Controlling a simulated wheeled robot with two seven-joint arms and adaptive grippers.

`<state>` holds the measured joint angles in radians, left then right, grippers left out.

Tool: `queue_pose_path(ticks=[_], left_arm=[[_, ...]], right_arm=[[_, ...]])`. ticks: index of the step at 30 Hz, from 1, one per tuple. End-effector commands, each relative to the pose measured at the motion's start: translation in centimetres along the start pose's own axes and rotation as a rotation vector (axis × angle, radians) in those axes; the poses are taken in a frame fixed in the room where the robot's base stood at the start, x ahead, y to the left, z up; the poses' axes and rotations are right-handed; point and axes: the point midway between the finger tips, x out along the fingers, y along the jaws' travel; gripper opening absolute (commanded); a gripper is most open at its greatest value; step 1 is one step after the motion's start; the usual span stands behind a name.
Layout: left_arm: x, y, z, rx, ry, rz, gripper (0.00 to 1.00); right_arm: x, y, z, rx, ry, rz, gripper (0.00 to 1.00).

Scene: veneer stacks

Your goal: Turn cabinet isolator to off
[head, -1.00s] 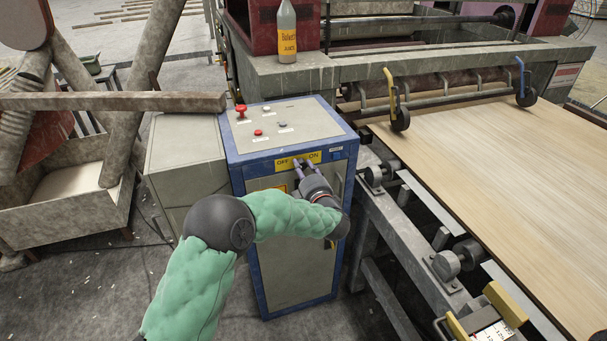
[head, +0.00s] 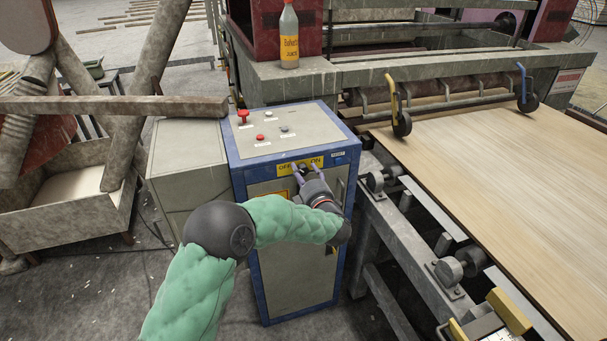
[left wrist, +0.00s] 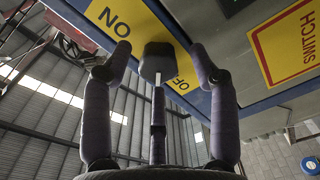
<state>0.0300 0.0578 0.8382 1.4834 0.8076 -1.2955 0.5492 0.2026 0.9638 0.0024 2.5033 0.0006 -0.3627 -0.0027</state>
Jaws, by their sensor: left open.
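The isolator knob (left wrist: 157,62) is a dark block on a yellow plate (left wrist: 120,22) lettered ON and OFF, which looks upside down in the left wrist view. The plate also shows on the upper front of the blue-edged grey cabinet (head: 288,269) in the head view. My left gripper (left wrist: 158,58) is open, with one finger on each side of the knob. I see gaps between the fingers and the knob. In the head view the left gripper (head: 304,168) is at the plate and partly hides the knob. My right gripper is out of view.
The cabinet top holds a red button (head: 243,116) and several smaller controls. A bottle (head: 289,37) stands on the machine frame behind. A veneer sheet (head: 500,165) on a roller conveyor lies to the right. A wooden beam (head: 110,105) crosses at left.

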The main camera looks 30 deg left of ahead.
Motion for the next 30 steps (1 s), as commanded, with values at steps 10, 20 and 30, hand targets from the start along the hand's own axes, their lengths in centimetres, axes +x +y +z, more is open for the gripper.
queue_pose_path(ticks=[10,20,30], left_arm=[[-5.0,0.1,0.1,0.000,-0.005,0.001,0.60],[-10.5,0.1,0.0,-0.002,0.000,0.002,0.60],[-11.9,0.0,-0.1,0.000,0.002,0.001,0.60]], right_arm=[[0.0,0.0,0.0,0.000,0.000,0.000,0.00],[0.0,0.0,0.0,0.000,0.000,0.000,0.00],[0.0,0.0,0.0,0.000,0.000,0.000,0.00]])
